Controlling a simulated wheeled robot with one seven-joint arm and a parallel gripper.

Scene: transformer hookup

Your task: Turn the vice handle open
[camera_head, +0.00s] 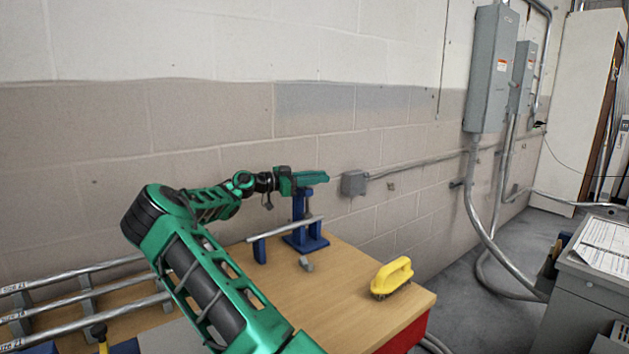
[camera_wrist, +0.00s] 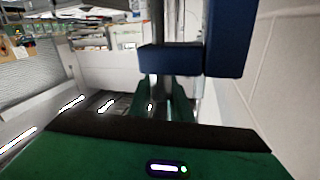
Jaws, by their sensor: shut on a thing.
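The blue vice (camera_head: 299,207) stands on the wooden bench near the wall. My green gripper (camera_head: 318,179) is level at the top of the vice's upright. It is shut on what appears to be the vice handle, which is mostly hidden by the fingers. In the wrist view, my green fingers (camera_wrist: 167,103) reach forward beside the dark blue vice body (camera_wrist: 228,40). A metal pipe (camera_head: 283,229) lies across the vice and a small blue support (camera_head: 259,250) to its left.
A yellow-handled tool (camera_head: 392,275) sits on the bench (camera_head: 345,305) at the right. A small grey piece (camera_head: 307,264) lies before the vice. More pipes (camera_head: 75,275) rest in a rack at the left.

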